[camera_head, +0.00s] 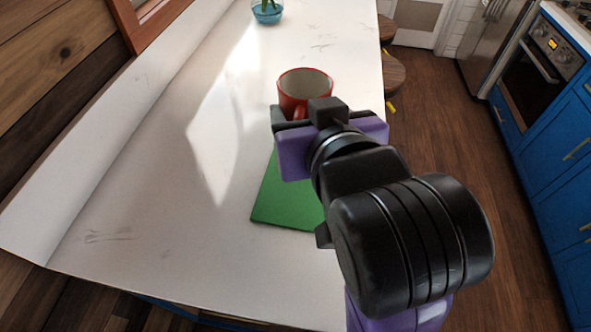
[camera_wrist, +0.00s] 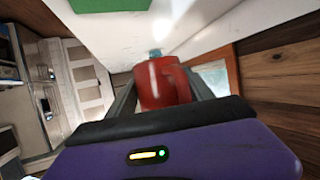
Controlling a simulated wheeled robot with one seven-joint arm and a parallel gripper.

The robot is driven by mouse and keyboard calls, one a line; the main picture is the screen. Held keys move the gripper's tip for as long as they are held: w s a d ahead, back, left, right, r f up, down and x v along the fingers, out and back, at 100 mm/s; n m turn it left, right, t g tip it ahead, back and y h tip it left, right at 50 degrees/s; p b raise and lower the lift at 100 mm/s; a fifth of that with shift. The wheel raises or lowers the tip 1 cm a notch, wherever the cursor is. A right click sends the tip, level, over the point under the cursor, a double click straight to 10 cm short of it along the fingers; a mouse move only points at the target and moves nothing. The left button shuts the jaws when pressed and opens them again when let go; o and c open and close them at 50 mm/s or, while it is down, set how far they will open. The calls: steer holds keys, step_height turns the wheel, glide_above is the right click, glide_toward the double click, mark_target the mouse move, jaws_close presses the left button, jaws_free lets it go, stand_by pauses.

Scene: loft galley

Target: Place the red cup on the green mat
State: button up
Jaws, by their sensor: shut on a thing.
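The red cup (camera_head: 304,88) has a pale inside and is upright in the head view, just past my gripper (camera_head: 299,110). In the wrist view the red cup (camera_wrist: 158,84) sits between the two fingers of my gripper (camera_wrist: 160,92), which is shut on it. The cup's handle points toward the gripper. The green mat (camera_head: 287,200) lies flat on the white counter, nearer than the cup and partly hidden by my arm. A corner of the green mat (camera_wrist: 108,4) shows at the top of the wrist view. I cannot tell whether the cup touches the counter.
The white counter (camera_head: 150,170) is clear to the left of the mat. A blue bowl with a plant (camera_head: 267,13) stands at its far end. Stools (camera_head: 391,75) stand along the right edge. Blue cabinets and an oven (camera_head: 540,62) are across the floor.

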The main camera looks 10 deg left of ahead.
mark_target(302, 201)
step_height(302, 201, down, 20)
steer(key=shift+r, duration=0.15)
stand_by(0.3)
steer(key=shift+f, duration=0.2)
steer(key=o, duration=1.6)
steer(key=shift+c, duration=0.2)
